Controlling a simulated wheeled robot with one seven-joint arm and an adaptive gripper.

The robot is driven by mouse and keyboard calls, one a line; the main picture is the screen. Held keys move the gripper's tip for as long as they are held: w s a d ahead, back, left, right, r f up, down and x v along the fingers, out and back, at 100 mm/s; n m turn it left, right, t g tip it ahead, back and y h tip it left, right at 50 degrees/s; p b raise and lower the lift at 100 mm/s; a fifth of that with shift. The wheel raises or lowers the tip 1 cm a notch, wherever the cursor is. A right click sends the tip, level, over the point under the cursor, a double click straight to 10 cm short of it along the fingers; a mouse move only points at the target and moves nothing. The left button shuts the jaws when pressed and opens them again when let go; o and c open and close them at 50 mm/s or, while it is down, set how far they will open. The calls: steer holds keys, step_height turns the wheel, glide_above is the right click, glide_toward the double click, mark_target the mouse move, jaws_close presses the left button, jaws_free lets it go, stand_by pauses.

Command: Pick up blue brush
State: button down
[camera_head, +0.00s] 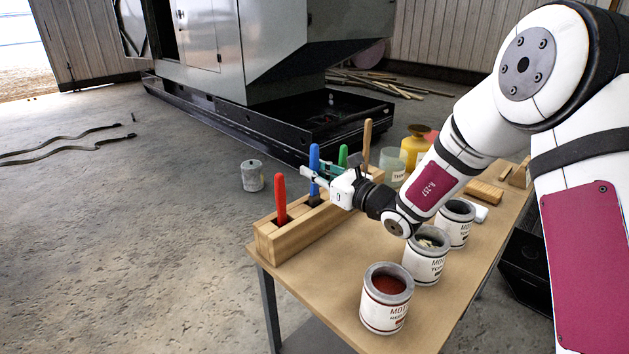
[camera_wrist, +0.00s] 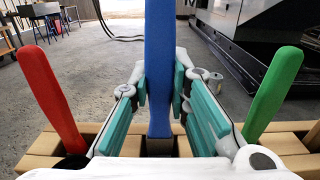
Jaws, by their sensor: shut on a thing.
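The blue brush (camera_head: 314,166) stands upright in the wooden block holder (camera_head: 305,233), between a red-handled brush (camera_head: 281,198) and a green-handled one (camera_head: 343,155). My gripper (camera_head: 316,179) reaches in from the right at the height of the blue handle. In the wrist view my gripper (camera_wrist: 160,98) has its teal pads on either side of the blue handle (camera_wrist: 158,60), shut on it. The lower end of the blue brush sits down in its slot and is hidden. The red handle (camera_wrist: 48,95) and green handle (camera_wrist: 272,92) stand to the sides.
The table (camera_head: 350,290) also bears several labelled pots, including one with red contents (camera_head: 388,284) at the front. A wooden stick handle (camera_head: 367,143) stands at the holder's far end, near a yellow container (camera_head: 415,143). A grey can (camera_head: 252,175) stands on the floor.

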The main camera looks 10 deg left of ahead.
step_height(320, 180, up, 15)
steer(key=p, duration=0.3)
steer(key=shift+f, duration=0.2)
stand_by(0.5)
